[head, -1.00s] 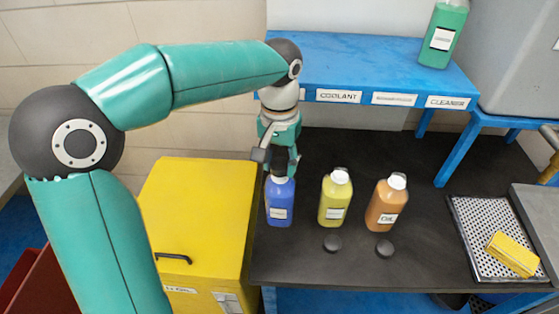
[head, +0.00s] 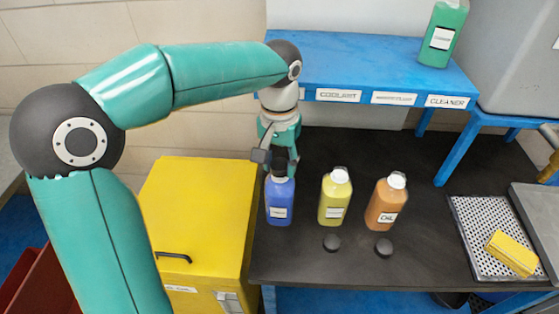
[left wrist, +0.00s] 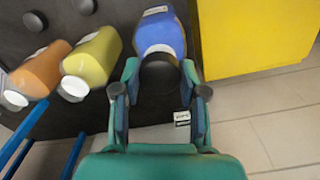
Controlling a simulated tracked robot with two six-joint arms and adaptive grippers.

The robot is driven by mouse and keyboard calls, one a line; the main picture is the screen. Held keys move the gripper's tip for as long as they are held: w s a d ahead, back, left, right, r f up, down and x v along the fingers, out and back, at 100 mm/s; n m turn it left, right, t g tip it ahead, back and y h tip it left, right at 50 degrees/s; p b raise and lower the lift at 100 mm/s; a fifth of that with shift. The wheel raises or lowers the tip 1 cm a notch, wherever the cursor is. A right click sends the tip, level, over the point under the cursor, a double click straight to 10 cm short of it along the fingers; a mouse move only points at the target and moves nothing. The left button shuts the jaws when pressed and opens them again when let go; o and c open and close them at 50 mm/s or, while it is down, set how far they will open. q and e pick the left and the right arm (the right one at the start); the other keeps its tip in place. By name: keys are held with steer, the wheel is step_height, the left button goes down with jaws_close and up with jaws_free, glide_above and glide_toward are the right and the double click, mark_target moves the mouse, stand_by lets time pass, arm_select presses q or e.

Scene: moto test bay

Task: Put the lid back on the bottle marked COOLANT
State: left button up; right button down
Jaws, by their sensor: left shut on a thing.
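A blue bottle (head: 280,200) stands upright on the dark bench, below my left gripper. Its small label cannot be read in the head view. My left gripper (head: 279,165) points down and is shut on a dark round lid (left wrist: 160,74). The lid is at the blue bottle's neck; whether it sits fully on the neck cannot be told. In the left wrist view the blue bottle (left wrist: 160,34) shows beyond the lid, between the fingers. A sign reading COOLANT (head: 338,96) is on the blue shelf edge. My right gripper is not in view.
A yellow bottle (head: 334,200) and an orange OIL bottle (head: 385,206) stand to the right, with dark lids (head: 332,243) (head: 384,247) in front. A yellow cabinet (head: 200,215) adjoins the bench at left. A green bottle (head: 441,38) stands on the blue shelf (head: 350,60).

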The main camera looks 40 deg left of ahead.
arm_select(q)
steer(key=o, duration=1.3)
steer(key=shift+r, duration=0.1)
steer(key=shift+r+p, duration=3.15)
steer(key=shift+r, duration=0.25)
steer(key=shift+c, duration=0.3)
jaws_close()
